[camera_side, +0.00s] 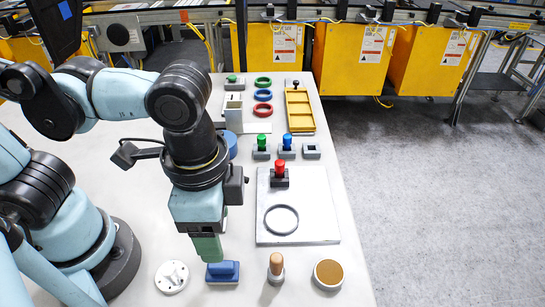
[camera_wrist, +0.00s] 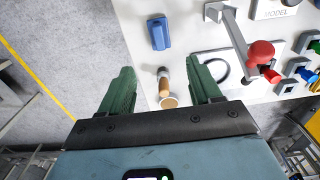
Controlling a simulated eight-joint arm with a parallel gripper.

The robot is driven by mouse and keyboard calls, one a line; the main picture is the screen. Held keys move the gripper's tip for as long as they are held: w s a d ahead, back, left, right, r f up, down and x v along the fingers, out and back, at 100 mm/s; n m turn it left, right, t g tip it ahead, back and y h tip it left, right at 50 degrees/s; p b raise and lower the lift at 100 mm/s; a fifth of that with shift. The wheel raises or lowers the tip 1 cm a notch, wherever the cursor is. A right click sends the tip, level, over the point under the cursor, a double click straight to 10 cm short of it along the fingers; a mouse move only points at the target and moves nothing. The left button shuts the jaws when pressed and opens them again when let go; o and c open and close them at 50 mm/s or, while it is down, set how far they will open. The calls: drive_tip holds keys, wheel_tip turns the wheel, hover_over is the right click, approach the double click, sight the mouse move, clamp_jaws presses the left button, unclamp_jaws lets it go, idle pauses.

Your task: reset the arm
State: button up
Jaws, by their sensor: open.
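My gripper (camera_side: 208,248) points down over the near part of the white table, close to a blue block (camera_side: 222,271) in the side view. In the wrist view my gripper's green fingers (camera_wrist: 160,78) are spread apart with nothing held between them. The blue block (camera_wrist: 159,33) shows beyond the fingertips there. A wooden-handled tool (camera_side: 276,265) stands to the right of the gripper; it also shows between the fingers in the wrist view (camera_wrist: 164,84), apparently below them. A round brown-topped piece (camera_side: 328,272) lies to its right.
A pale plate (camera_side: 320,215) carries a dark ring (camera_side: 281,219) and a red-knobbed piece (camera_side: 280,173). Green (camera_side: 262,142) and blue (camera_side: 286,142) pegs, coloured rings and a yellow tray (camera_side: 299,110) stand farther back. A white disc (camera_side: 171,277) lies left of the blue block.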

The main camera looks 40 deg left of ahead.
drive_tip(key=w+a+r+n+t+y, duration=0.1)
drive_tip(key=w+a+r, duration=0.2)
drive_tip(key=w+a, duration=0.25)
drive_tip(key=w+a+r+n+t+y, duration=0.1)
drive_tip(key=w+a+r+n+t, duration=0.2)
drive_tip(key=a, duration=0.4)
drive_tip(key=w+a+f+n+t+h, duration=0.2)
drive_tip(key=w+a+f+n+t, duration=0.1)
drive_tip(key=w+a+f+n, duration=0.1)
drive_tip(key=shift+w+a+f+n, duration=0.35)
drive_tip(key=shift+a+n, duration=0.15)
drive_tip(key=shift+a, duration=0.35)
